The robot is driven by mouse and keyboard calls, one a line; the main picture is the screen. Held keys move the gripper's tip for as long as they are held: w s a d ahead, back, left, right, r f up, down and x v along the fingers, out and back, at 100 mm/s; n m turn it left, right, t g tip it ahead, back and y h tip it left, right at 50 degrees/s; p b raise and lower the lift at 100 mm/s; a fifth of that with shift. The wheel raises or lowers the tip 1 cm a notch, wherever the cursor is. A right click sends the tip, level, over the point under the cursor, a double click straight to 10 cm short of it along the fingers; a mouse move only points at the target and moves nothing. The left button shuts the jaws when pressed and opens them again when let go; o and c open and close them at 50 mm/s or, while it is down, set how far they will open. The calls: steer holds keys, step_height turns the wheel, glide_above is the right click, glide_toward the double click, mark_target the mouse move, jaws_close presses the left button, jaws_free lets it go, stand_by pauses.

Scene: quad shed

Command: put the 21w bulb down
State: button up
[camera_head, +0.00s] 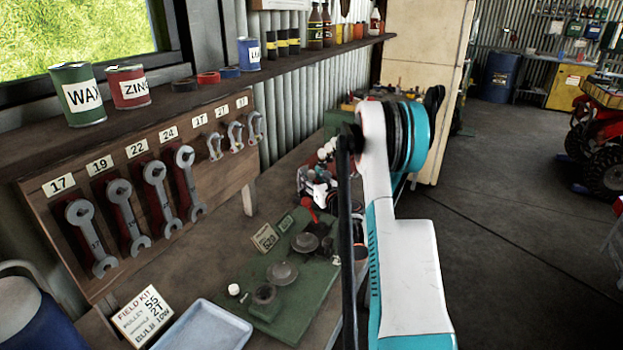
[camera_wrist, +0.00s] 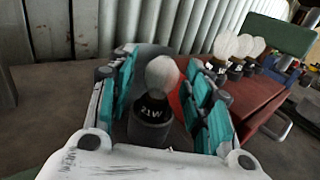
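The 21W bulb (camera_wrist: 151,121) is upright between the teal fingers of my gripper (camera_wrist: 161,85) in the wrist view, its black base labelled 21W and its pale glass on top. The fingers flank it closely; whether they touch it cannot be told, and its underside is hidden by my gripper. A few similar bulbs (camera_wrist: 236,50) stand in a row on a dark red stand (camera_wrist: 253,98) to the right. In the head view my gripper (camera_head: 318,188) is partly behind my arm over the bench, and the 21W bulb cannot be made out there.
The bench holds a green board (camera_head: 308,300) with round metal parts, a pale blue tray (camera_head: 203,328) and a field kit card (camera_head: 143,314) reading bulb 10W. A wrench rack (camera_head: 70,187) and a shelf of cans stand at left.

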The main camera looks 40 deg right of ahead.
steer(key=shift+r, duration=0.1)
steer(key=shift+s+r, duration=0.1)
steer(key=shift+s, duration=0.05)
steer(key=v, duration=0.5)
steer(key=b+v, duration=0.1)
steer(key=v, duration=0.5)
steer(key=shift+f, duration=0.25)
steer(key=shift+s+r, duration=0.15)
steer(key=shift+s, duration=0.2)
